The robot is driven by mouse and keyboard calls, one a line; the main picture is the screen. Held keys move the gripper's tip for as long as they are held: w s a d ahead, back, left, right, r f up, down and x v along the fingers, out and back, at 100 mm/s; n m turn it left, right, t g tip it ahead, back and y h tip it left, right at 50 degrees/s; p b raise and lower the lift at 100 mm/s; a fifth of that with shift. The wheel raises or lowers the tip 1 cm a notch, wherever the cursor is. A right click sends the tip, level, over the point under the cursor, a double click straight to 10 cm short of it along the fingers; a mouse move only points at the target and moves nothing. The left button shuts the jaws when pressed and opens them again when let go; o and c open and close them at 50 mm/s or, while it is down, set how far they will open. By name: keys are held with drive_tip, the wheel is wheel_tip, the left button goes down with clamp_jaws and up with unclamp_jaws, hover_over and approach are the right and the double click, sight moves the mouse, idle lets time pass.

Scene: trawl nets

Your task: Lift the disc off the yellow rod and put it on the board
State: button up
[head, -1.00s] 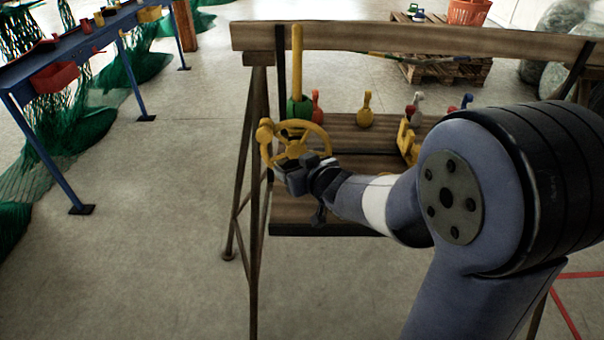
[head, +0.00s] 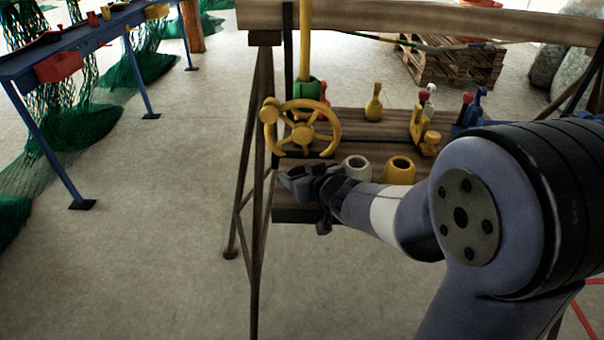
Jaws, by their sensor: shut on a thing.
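The yellow rod (head: 305,42) stands upright at the left end of the wooden bench. A green round piece (head: 307,90) sits around its lower part; I cannot tell whether it is the disc. My gripper (head: 290,180) is at the bench's front left, just below the yellow handwheel (head: 335,126) in the picture. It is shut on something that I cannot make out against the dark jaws. The brown plank top (head: 345,132) shows behind the wheel; I cannot tell whether it is the board.
The yellow handwheel stands before the rod. A white pot (head: 357,166) and yellow pot (head: 400,168) are right of my gripper. Yellow, red and blue pieces stand farther back. A wooden beam (head: 420,18) crosses above the bench.

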drive_tip(key=o, duration=1.1)
